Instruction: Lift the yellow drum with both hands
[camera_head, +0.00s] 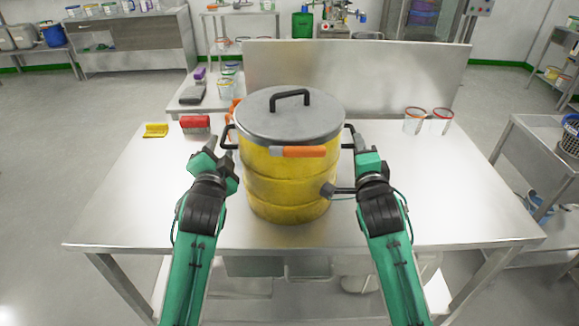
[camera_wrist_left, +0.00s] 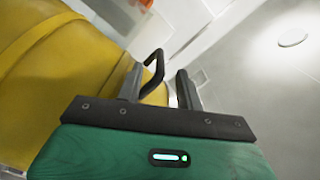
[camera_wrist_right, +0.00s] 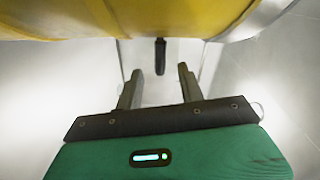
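The yellow drum (camera_head: 290,185) stands upright on the metal table, with a grey lid (camera_head: 290,115) and black top handle. An orange latch (camera_head: 303,151) is on its front. Its left side handle (camera_head: 228,137) also shows in the left wrist view (camera_wrist_left: 153,70), in line with the gap between the fingers. My left gripper (camera_wrist_left: 162,88) is open beside it. The right side handle (camera_head: 349,134) also shows in the right wrist view (camera_wrist_right: 160,55), just beyond the fingertips and centred. My right gripper (camera_wrist_right: 159,85) is open. I see neither gripper closed on a handle.
A yellow item (camera_head: 156,130) and a red-handled brush (camera_head: 195,124) lie left of the drum on the table (camera_head: 430,190). A metal panel (camera_head: 400,75) rises behind. The table's right side is clear.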

